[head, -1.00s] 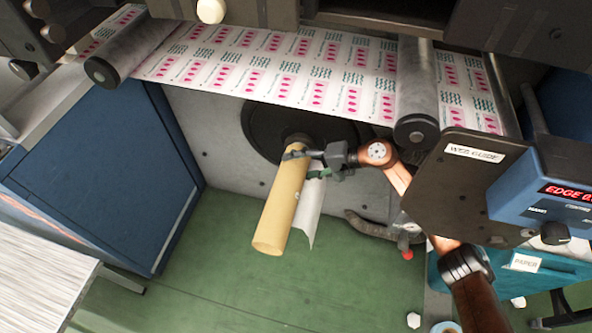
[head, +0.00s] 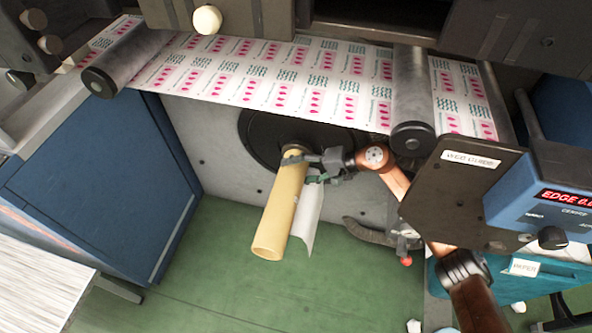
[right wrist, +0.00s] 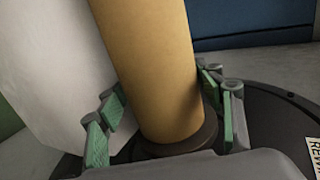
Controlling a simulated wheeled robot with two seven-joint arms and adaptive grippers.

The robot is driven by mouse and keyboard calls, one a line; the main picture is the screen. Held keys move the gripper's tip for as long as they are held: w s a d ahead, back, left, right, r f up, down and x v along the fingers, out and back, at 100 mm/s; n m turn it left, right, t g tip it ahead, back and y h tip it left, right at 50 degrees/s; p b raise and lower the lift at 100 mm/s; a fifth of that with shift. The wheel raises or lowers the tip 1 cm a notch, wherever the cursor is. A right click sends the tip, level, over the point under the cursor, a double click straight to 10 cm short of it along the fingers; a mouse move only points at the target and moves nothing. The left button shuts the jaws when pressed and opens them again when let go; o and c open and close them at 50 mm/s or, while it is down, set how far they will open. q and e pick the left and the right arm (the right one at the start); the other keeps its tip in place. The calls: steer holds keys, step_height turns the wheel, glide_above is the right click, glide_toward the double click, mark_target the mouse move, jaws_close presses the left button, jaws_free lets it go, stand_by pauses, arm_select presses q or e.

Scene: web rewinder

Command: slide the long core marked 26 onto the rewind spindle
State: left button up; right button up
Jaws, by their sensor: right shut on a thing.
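The long tan core (head: 278,210) slants out from the machine's black disc (head: 258,128) toward me, its open near end over the green floor. My right gripper (head: 309,168) is shut on the core close to its far end. In the right wrist view, the core (right wrist: 155,65) stands between the green finger pads, and its far end meets a dark round collar (right wrist: 190,142) at the disc. The rewind spindle's shaft is hidden; I cannot tell how deep it sits inside the core. No number is readable on the core. My left gripper is out of view.
A white sheet (head: 307,220) hangs right beside the core. The printed web (head: 270,75) and rollers (head: 411,105) run above. The floor below is open.

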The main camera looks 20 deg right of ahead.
steer(key=o, duration=1.6)
steer(key=shift+o, duration=0.2)
steer(key=shift+f, duration=0.15)
steer(key=shift+s+d, duration=0.1)
